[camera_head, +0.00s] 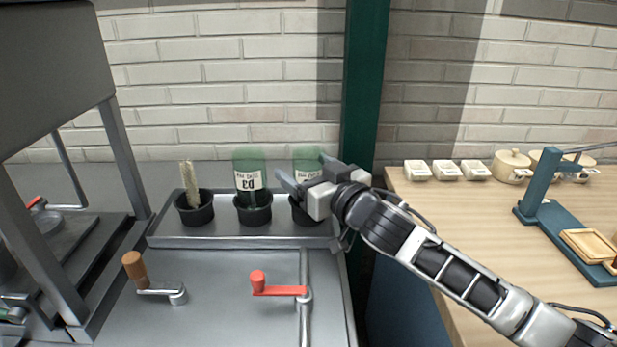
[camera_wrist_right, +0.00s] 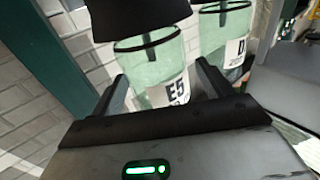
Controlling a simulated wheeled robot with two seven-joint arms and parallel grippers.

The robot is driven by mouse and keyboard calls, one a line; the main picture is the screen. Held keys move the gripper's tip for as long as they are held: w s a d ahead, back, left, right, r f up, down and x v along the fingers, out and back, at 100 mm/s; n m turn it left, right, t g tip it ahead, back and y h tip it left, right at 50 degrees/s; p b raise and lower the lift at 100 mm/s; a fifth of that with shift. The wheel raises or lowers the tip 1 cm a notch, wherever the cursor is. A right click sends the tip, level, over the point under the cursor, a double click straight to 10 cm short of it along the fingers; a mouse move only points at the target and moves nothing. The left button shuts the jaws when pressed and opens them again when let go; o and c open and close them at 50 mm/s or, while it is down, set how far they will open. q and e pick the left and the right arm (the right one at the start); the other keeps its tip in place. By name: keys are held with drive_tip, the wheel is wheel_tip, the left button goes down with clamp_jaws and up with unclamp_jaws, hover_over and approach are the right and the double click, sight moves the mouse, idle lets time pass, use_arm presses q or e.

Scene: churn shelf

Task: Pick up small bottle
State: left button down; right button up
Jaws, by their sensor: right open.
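Two small green translucent bottles with white labels stand upright in black cups. The left bottle (camera_head: 249,170) reads something like "D3" in the head view; the other bottle (camera_head: 307,159) is partly hidden behind my right gripper (camera_head: 306,180). In the right wrist view, which looks upside down, the bottle labelled E5 (camera_wrist_right: 152,68) appears between the two open fingers of my right gripper (camera_wrist_right: 162,88), apart from or only near them; contact cannot be told. The second bottle (camera_wrist_right: 226,40) is beyond the right-hand finger there. My left gripper is not in view.
The cups stand in a metal tray (camera_head: 237,243); the left cup (camera_head: 195,208) holds a pale brush-like item. A red-handled lever (camera_head: 278,289) and a brown-handled crank (camera_head: 136,269) are in front. A green post (camera_head: 364,90) rises close behind my right arm. A wooden table (camera_head: 470,215) is right.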

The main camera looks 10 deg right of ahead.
drive_tip(key=c, duration=1.2)
drive_tip(key=shift+o, duration=0.2)
